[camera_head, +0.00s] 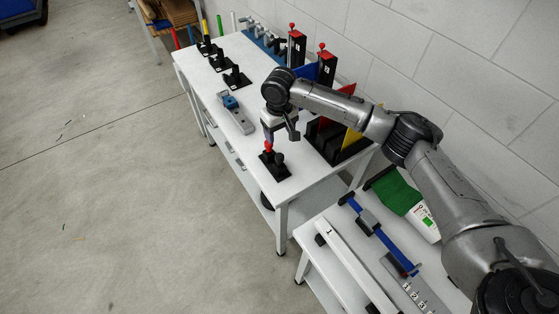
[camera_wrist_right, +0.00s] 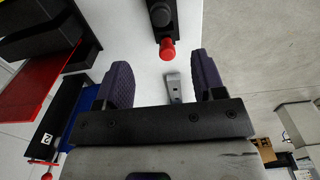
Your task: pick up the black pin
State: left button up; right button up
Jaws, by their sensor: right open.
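A black pin (camera_head: 279,159) stands upright in a small black base (camera_head: 275,173) near the front end of the white table, beside a red-topped pin (camera_head: 268,146). In the right wrist view the black pin (camera_wrist_right: 160,14) is at the top edge, with the red top (camera_wrist_right: 168,48) nearer the jaws. My right gripper (camera_head: 279,134) is above and just behind the base in the head view. Its two dark purple fingers (camera_wrist_right: 162,80) are apart with nothing held between them. My left gripper is not in view.
A grey fixture with a blue part (camera_head: 233,106) lies left of the base. A black rack with coloured plates (camera_head: 335,143) stands close on the right. Several black holders and red-topped stands line the back. A second table (camera_head: 325,262) with tools is nearer.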

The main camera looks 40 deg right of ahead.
send_over(280, 156)
notch_tip(280, 156, down, 6)
jog(key=shift+w+r+b, duration=0.1)
jog(key=shift+b, duration=0.2)
jog(key=shift+a+f+b, duration=0.1)
jog(key=shift+f+b, duration=0.4)
jog(key=shift+f, duration=2.7)
jog(key=shift+c, duration=0.4)
jog(key=c, duration=0.9)
